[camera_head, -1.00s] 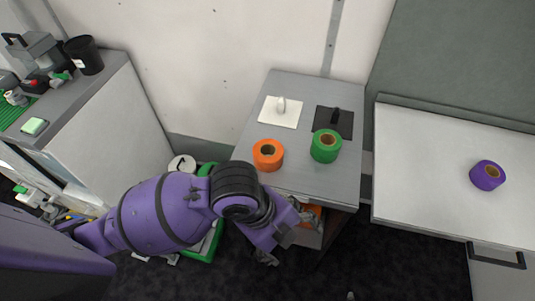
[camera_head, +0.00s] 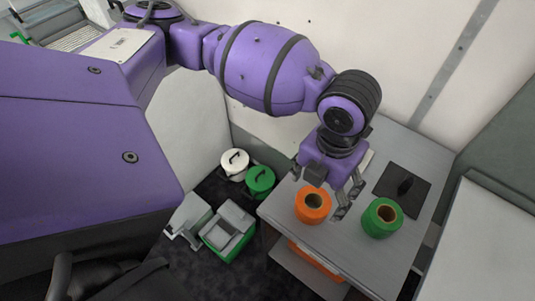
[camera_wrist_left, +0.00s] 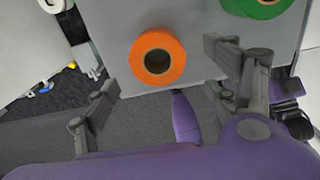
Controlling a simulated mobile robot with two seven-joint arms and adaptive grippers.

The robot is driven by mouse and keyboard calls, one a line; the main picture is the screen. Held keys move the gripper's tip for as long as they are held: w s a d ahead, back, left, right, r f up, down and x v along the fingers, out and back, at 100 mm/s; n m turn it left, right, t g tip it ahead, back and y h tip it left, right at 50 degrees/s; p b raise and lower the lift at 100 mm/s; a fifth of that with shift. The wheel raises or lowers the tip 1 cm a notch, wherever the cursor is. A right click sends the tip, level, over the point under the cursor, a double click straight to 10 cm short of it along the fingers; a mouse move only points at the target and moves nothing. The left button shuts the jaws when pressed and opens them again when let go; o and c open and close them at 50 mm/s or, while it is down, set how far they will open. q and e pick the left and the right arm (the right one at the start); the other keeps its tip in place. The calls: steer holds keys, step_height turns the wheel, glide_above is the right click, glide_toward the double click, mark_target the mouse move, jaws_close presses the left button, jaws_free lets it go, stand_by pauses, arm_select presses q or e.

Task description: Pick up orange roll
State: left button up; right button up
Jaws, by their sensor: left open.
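The orange roll (camera_head: 312,205) stands on the grey table (camera_head: 330,247) near its left front edge, with its brown core facing up. My left gripper (camera_head: 326,198) hangs over the table just above and beside the orange roll. In the left wrist view the orange roll (camera_wrist_left: 157,58) lies beyond and between the spread fingers of the left gripper (camera_wrist_left: 160,105). The fingers are open and nothing is between their tips. My right gripper is not in view.
A green roll (camera_head: 382,218) stands close to the right of the orange roll. A white plate is mostly hidden behind my gripper. White and green lidded containers (camera_head: 260,180) stand on the floor to the left.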

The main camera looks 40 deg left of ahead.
mark_target(312, 203)
arm_select(q)
step_height(312, 203, down, 3)
steer(key=shift+a+f, duration=0.1)
steer(key=f, duration=0.3)
steer(key=shift+a+f, duration=0.25)
steer(key=shift+f, duration=0.55)
steer(key=c, duration=0.7)
steer(key=shift+w, duration=0.1)
steer(key=c, duration=0.5)
steer(key=shift+c, duration=0.2)
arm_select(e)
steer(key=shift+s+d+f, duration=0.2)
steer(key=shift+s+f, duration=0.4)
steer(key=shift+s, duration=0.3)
